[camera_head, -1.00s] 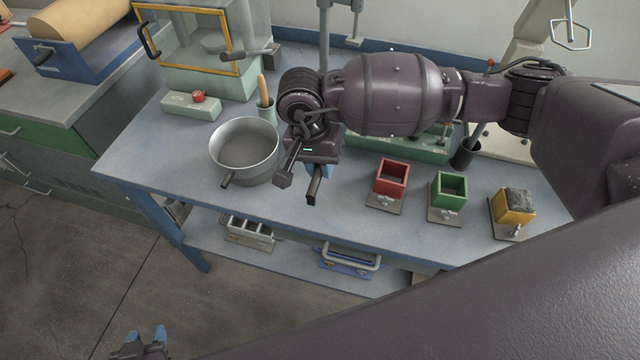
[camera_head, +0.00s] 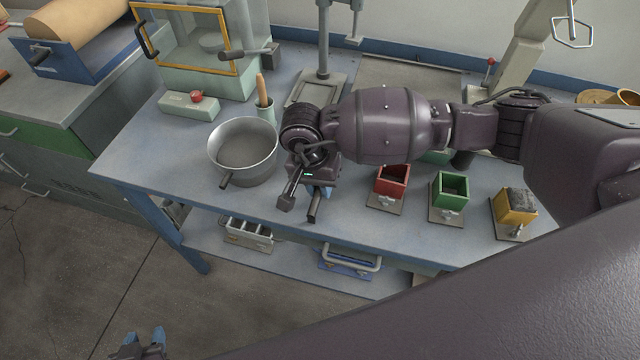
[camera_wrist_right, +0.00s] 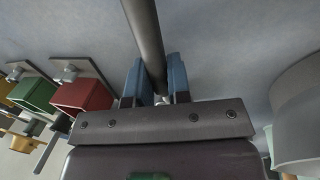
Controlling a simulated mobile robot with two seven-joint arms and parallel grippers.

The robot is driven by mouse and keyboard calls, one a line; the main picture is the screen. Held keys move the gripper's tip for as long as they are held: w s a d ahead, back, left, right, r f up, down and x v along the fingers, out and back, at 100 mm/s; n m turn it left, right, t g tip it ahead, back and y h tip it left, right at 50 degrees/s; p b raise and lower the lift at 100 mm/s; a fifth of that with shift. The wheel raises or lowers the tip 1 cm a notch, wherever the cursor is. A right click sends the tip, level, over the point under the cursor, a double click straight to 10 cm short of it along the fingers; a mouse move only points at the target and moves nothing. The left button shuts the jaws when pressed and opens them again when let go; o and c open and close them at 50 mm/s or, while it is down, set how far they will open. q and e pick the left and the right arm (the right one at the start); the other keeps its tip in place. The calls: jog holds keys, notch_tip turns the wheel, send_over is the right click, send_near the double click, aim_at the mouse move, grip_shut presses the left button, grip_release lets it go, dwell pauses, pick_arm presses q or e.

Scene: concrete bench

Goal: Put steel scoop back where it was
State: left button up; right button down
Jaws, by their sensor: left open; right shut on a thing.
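My right gripper (camera_head: 318,190) is shut on a dark grey rod-like handle, which I take to be the steel scoop (camera_head: 314,208). In the right wrist view the rod (camera_wrist_right: 145,35) runs up from between the blue fingers (camera_wrist_right: 157,85). The scoop's bowl cannot be made out. The gripper is over the front part of the bench, between the round metal pan (camera_head: 243,160) and the red box (camera_head: 392,181). Whether the scoop touches the bench cannot be told. My left gripper (camera_head: 144,340) is open and empty at the bottom left, over the floor.
A green box (camera_head: 450,190) and a yellow box (camera_head: 514,207) with grey material stand right of the red one. A cup (camera_head: 266,113) with a wooden handle stands behind the pan. The bench front (camera_head: 170,180) left of the pan is clear.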

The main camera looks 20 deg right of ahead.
jog(key=shift+f, duration=0.25)
jog(key=c, duration=1.1)
grip_release()
jog(key=shift+r, duration=0.1)
jog(key=shift+o, duration=0.2)
notch_tip(320, 180, up, 12)
jog(key=w+a, duration=0.1)
jog(key=a, duration=0.1)
jog(key=shift+w+p, duration=0.15)
jog(key=shift+p, duration=0.2)
